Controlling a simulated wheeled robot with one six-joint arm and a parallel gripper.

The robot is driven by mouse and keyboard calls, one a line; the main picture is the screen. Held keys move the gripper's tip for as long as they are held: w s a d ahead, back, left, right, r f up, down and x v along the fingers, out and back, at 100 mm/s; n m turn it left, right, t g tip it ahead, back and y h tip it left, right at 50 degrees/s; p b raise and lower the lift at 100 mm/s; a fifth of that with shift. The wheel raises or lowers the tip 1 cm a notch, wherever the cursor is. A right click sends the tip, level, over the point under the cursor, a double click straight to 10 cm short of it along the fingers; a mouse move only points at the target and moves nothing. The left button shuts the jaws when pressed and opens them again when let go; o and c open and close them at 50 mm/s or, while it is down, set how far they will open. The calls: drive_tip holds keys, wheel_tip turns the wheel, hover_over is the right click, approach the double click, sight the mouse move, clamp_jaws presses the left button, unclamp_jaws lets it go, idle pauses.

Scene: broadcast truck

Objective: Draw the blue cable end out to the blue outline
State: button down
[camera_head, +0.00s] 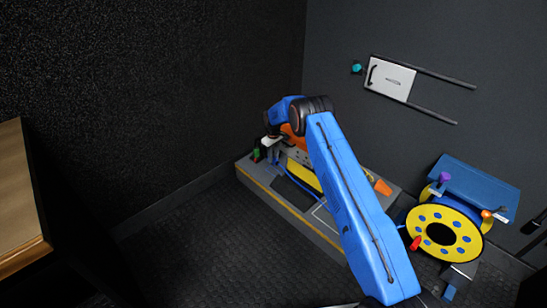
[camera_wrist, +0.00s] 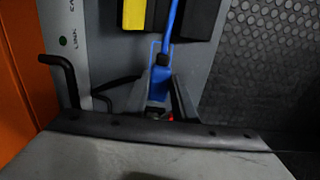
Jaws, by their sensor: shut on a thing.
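The blue cable end (camera_wrist: 159,84) sits between the two fingers of my gripper (camera_wrist: 161,97) in the wrist view, and the gripper is shut on it. The blue cable (camera_wrist: 171,22) runs away from it toward the top edge, past a dark collar. A thin blue outline (camera_wrist: 153,48) shows on the grey surface beside the cable, close ahead of the fingers. In the head view the blue cable (camera_head: 299,186) hangs over the low grey bench, left of my arm. My gripper (camera_head: 270,147) is at the bench's far left end there, partly hidden by my wrist.
A yellow block (camera_wrist: 133,14) and black blocks (camera_wrist: 198,18) flank the cable. A black handle (camera_wrist: 62,72) stands at left. On the bench (camera_head: 315,225) lies an orange wedge (camera_head: 383,187). A yellow reel (camera_head: 421,221) stands at right; dark floor is free in front.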

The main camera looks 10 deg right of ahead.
sight(274, 163)
drive_tip(key=shift+f, duration=2.55)
drive_tip(key=shift+f, duration=0.85)
drive_tip(key=c, duration=1.4)
unclamp_jaws()
